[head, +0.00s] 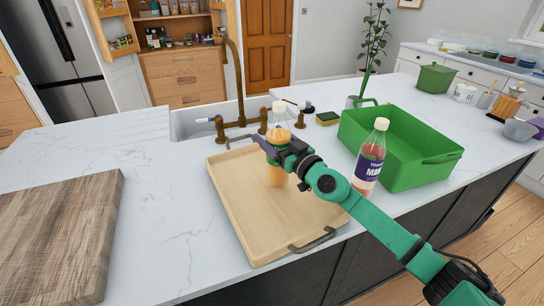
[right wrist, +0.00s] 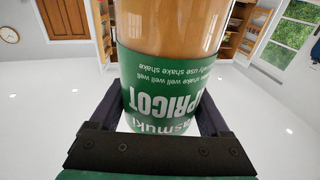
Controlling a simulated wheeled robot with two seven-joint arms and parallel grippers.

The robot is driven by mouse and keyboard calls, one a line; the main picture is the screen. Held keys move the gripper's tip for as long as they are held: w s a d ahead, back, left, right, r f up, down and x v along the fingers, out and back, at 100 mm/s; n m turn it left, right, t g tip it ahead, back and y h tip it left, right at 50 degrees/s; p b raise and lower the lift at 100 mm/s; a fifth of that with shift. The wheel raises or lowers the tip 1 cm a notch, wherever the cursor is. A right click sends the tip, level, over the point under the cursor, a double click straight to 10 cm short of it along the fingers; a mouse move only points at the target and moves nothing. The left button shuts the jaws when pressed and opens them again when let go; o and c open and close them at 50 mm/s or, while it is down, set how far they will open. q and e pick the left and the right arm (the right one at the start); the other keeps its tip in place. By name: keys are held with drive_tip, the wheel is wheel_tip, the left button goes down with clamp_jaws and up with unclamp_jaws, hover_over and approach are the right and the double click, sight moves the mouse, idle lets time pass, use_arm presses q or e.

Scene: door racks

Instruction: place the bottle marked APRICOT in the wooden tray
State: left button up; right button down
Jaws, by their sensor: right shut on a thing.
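The APRICOT bottle (head: 278,176) holds orange liquid and has a white cap. It is upright over the far part of the wooden tray (head: 262,228); I cannot tell whether its base touches the tray floor. My right gripper (head: 277,153) is shut around the bottle's middle and hides part of it. In the right wrist view, the green label of the bottle (right wrist: 165,85) reads APRICOT, upside down, between the fingers of the right gripper (right wrist: 165,125). My left gripper is not in view.
A second bottle (head: 369,163) with a dark label starting MA stands right of the tray, by a green tub (head: 400,172). A sink with a brass tap (head: 236,85) lies behind the tray. A wooden board (head: 60,225) is at left, with clear counter between.

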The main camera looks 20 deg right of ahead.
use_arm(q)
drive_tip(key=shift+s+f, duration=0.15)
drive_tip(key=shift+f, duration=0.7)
use_arm(e)
drive_tip(key=shift+d+f, duration=0.1)
drive_tip(key=shift+f, duration=0.65)
drive_tip(key=shift+f+b, duration=0.2)
drive_tip(key=shift+b, duration=0.1)
unclamp_jaws()
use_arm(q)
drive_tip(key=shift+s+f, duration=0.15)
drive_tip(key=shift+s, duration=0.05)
use_arm(e)
drive_tip(key=shift+s+r, duration=0.1)
drive_tip(key=shift+s, duration=0.05)
